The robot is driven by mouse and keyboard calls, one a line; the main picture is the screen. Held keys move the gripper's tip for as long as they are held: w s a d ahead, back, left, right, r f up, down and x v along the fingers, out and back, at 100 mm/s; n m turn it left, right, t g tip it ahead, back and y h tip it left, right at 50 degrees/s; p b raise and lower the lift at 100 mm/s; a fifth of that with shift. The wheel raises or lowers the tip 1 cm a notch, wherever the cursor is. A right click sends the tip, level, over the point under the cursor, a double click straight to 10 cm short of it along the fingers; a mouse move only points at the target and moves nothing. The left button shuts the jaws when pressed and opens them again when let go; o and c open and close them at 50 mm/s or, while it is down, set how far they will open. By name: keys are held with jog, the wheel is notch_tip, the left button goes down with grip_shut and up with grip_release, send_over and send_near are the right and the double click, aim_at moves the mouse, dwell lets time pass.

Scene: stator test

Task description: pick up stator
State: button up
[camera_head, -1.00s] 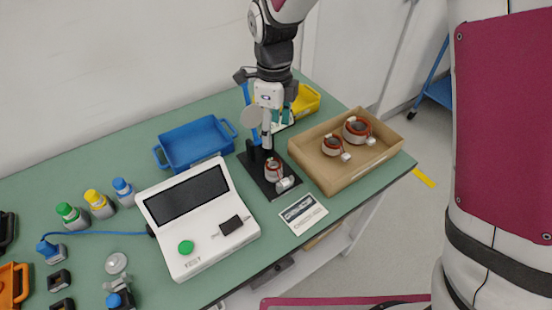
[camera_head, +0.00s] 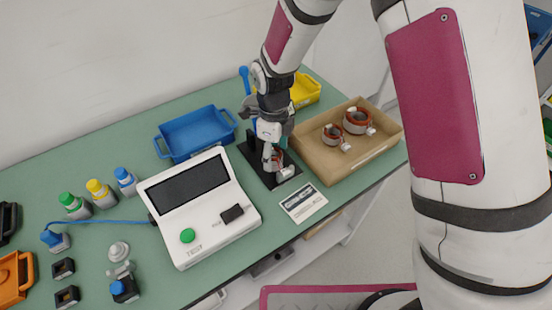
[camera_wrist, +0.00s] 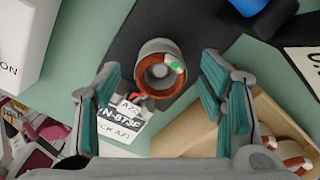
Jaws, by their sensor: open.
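A stator (camera_wrist: 160,69), a grey ring with orange-brown copper windings, stands on a black base plate (camera_wrist: 118,45). In the wrist view it sits between and a little beyond the fingers, with a green mark on its inner rim and a white tag (camera_wrist: 124,122) beside it. My gripper (camera_wrist: 160,90) is open and empty, its teal finger pads on either side of the stator. In the head view my gripper (camera_head: 270,150) is directly over the black plate (camera_head: 252,163) and partly hides the stator (camera_head: 279,160). I cannot tell whether the fingers touch it.
A cardboard tray (camera_head: 350,174) to the right holds two more stators (camera_head: 333,138). A white tester (camera_head: 215,225) with a screen stands left of the plate. A blue bin (camera_head: 193,133) and a yellow bin (camera_head: 306,89) are behind. A printed card (camera_head: 303,203) lies in front.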

jog(key=c, duration=1.4)
jog(key=shift+o, duration=0.2)
